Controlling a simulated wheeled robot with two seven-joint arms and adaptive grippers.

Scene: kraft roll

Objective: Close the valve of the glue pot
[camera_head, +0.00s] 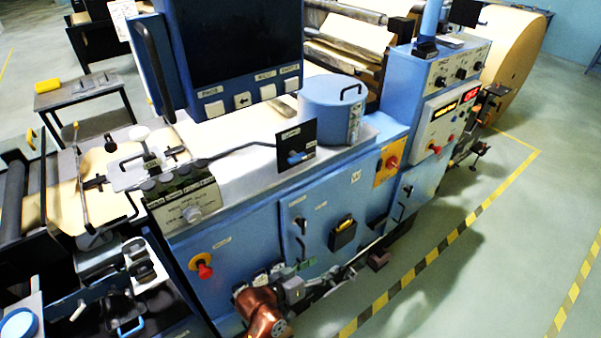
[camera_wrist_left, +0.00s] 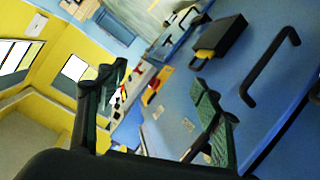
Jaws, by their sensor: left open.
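The glue pot (camera_head: 335,112) is a blue cylinder with a black lid handle on the machine's pale top, in the head view. In front of it stands a small black labelled plate (camera_head: 309,139) with a blue lever (camera_head: 297,157), apparently the valve; the lever lies roughly sideways. A thin dark pipe runs left from the plate. My left gripper (camera_head: 316,275) is low in front of the blue cabinet, well below the lever, and holds nothing. In the left wrist view its two dark green fingers (camera_wrist_left: 160,98) are apart. The pot and lever are not recognisable there. My right gripper is not visible.
The cabinet front carries a black door handle (camera_head: 300,236), a black box with a yellow item (camera_head: 343,232) and red knobs (camera_head: 204,270). A big monitor (camera_head: 235,45) overhangs the machine top left of the pot. Open floor (camera_head: 470,270) lies right of the machine.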

